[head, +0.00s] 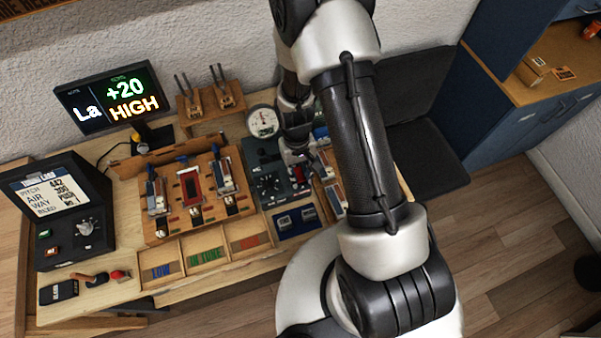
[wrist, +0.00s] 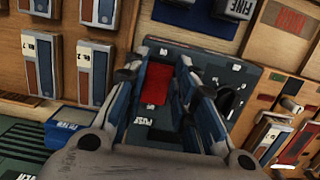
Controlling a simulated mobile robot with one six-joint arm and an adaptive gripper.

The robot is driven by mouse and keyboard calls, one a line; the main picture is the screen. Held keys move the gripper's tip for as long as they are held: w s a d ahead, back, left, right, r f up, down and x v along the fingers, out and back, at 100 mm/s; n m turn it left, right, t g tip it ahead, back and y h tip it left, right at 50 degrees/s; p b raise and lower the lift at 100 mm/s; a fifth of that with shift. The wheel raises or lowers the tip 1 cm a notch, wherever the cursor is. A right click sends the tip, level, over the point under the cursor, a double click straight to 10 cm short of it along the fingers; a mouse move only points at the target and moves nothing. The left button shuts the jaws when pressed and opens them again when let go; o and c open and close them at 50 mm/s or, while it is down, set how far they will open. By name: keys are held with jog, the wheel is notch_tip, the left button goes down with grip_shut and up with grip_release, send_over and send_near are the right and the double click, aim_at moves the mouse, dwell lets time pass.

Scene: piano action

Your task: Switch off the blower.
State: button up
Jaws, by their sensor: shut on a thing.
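The dark green control box (head: 270,187), which I take for the blower's, stands on the bench with a black knob (head: 268,180) on its top. In the wrist view its panel (wrist: 215,62) carries a red switch piece (wrist: 157,84) and small white labels. My gripper (head: 297,165) points down over the box's right part. In the wrist view the fingers of my gripper (wrist: 165,62) lie on both sides of the red piece, shut on it. The fingers hide part of the panel, and the switch's on or off position cannot be told.
Left of the box is a wooden board (head: 190,195) with several action parts. A lit display (head: 112,100) reads "La +20 HIGH". A round gauge (head: 263,121) stands behind the box.

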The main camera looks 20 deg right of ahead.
aim_at(296, 169)
jog(key=shift+w+g, duration=0.15)
jog(key=shift+g, duration=0.55)
jog(key=o, duration=1.1)
jog(key=shift+r, duration=0.1)
jog(key=shift+c, duration=0.2)
jog(key=v, duration=1.2)
